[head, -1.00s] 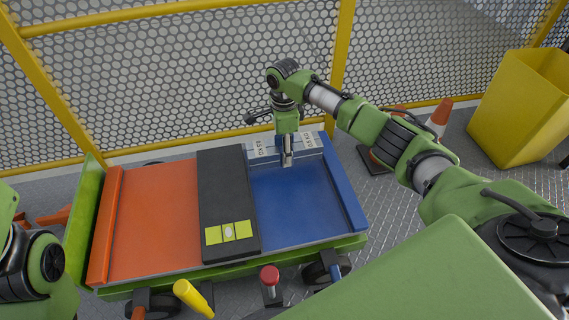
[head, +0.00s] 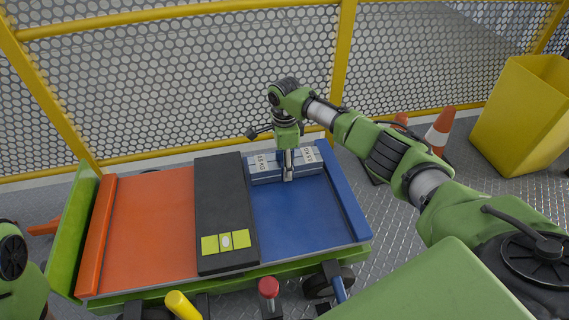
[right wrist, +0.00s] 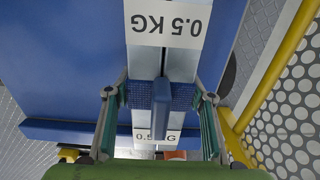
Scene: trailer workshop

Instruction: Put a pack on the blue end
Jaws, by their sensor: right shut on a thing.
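The pack (head: 300,172) is a long grey block with white "0.5 KG" labels and a raised blue grip in its middle. It lies level across the back of the blue end (head: 300,215) of the cart's deck; I cannot tell whether it touches the surface. My right gripper (head: 288,178) points down, shut on the pack's middle. In the right wrist view, its fingers (right wrist: 160,97) close on the blue grip, with a label on either side of the pack (right wrist: 182,62). My left gripper is out of view; only part of that arm shows at the left edge.
The deck also has an orange end (head: 150,225) and a black middle panel (head: 222,195) with a yellow-green level (head: 225,242). A raised blue rail (head: 345,205) edges the right side. Behind is a yellow-framed mesh fence (head: 180,90). A cone (head: 438,132) and yellow bin (head: 522,115) stand right.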

